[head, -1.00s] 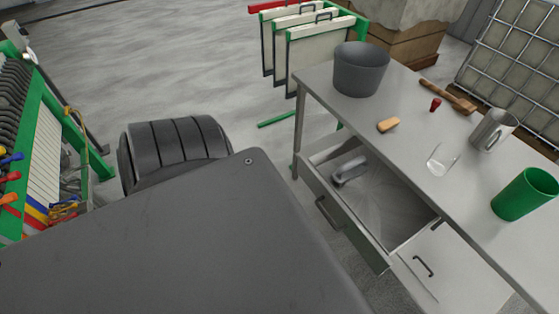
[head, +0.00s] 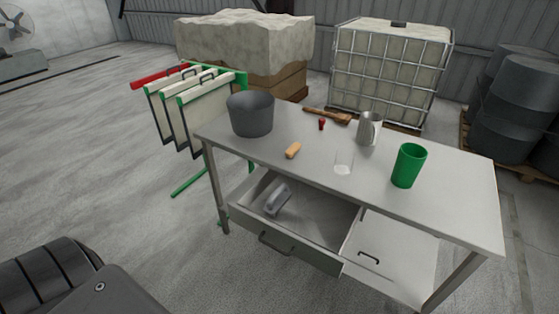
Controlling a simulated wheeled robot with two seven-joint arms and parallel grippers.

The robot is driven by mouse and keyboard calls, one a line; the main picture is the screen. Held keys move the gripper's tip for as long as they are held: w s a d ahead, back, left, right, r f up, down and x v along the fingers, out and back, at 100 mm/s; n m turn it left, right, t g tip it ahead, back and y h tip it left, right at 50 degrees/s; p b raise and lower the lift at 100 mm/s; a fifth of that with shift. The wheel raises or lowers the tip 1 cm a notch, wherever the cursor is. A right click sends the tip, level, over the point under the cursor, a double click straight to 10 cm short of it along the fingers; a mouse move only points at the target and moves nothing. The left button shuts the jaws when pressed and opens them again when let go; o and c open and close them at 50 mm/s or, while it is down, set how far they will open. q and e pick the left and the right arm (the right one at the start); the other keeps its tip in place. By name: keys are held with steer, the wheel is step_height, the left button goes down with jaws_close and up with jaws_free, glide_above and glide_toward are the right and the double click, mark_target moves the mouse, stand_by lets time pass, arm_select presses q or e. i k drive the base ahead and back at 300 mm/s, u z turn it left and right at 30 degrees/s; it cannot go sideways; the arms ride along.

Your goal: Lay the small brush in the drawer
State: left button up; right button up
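A small tan block-shaped thing (head: 293,151), which looks like the small brush, lies on the grey table (head: 450,198) near its front edge. Its bristles cannot be made out. The drawer (head: 322,214) under the table is pulled open. A grey metal thing (head: 276,199), perhaps a scoop, lies in the drawer's left part; the drawer's right part is bare. Neither of my grippers is in view.
On the table stand a dark grey bucket (head: 251,114), a clear glass (head: 343,163), a metal jug (head: 368,129) and a green cup (head: 408,166). A wooden-handled tool (head: 327,115) and a small red thing (head: 321,125) lie behind. A green rack (head: 243,82) stands left.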

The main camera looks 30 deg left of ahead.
mark_target(309, 218)
steer(key=u, duration=0.2)
steer(key=k, duration=0.15)
steer(key=z, duration=1.05)
steer(key=i, duration=0.75)
steer(key=u, duration=0.55)
steer(key=i, duration=0.75)
steer(key=u, duration=0.85)
